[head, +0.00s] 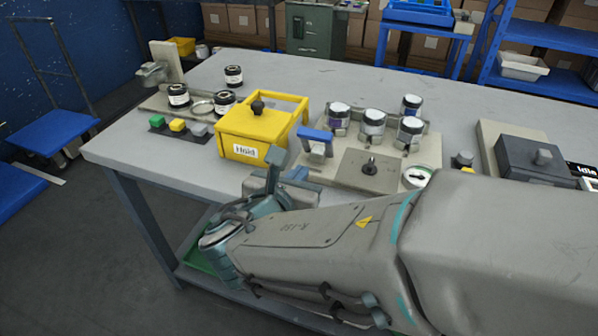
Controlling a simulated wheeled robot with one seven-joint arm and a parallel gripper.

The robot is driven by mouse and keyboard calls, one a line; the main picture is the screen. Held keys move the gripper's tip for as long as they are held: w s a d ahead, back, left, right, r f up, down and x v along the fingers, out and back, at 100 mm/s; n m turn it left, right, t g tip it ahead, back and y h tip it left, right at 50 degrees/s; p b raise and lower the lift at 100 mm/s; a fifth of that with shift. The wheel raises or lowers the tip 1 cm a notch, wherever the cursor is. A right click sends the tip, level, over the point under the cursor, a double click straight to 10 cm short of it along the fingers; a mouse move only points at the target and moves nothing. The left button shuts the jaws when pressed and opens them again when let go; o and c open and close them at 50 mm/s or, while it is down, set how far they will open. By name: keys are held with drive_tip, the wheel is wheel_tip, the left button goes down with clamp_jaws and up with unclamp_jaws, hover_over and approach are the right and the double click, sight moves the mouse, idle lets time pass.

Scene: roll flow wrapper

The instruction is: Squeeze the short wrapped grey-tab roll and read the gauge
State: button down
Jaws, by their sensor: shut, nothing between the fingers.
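Several dark-sided rolls with pale tops, including a front one (373,122), stand at the back of a beige fixture. Three black-and-white rolls (177,95) stand at the left of the table. I cannot tell which roll is short, wrapped and grey-tabbed. A round white dial (417,178), seemingly the gauge, sits at the fixture's front right, partly hidden by my arm; its reading is too small to make out. My gripper (279,166) is shut and empty at the table's front edge, right of and below a yellow box and apart from the rolls.
The yellow box (250,125), labelled "Hold", has a black knob. Green, yellow and grey blocks (177,125) lie left of it. A blue-topped piece (316,135) stands right of it. A dark machine (540,160) with an "Idle" display is at right. The table's back (310,75) is clear.

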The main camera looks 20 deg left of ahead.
drive_tip(key=w+r, duration=0.1)
drive_tip(key=w, duration=0.5)
drive_tip(key=shift+d, duration=0.25)
drive_tip(key=shift+w+r, duration=0.1)
drive_tip(key=shift+r, duration=0.1)
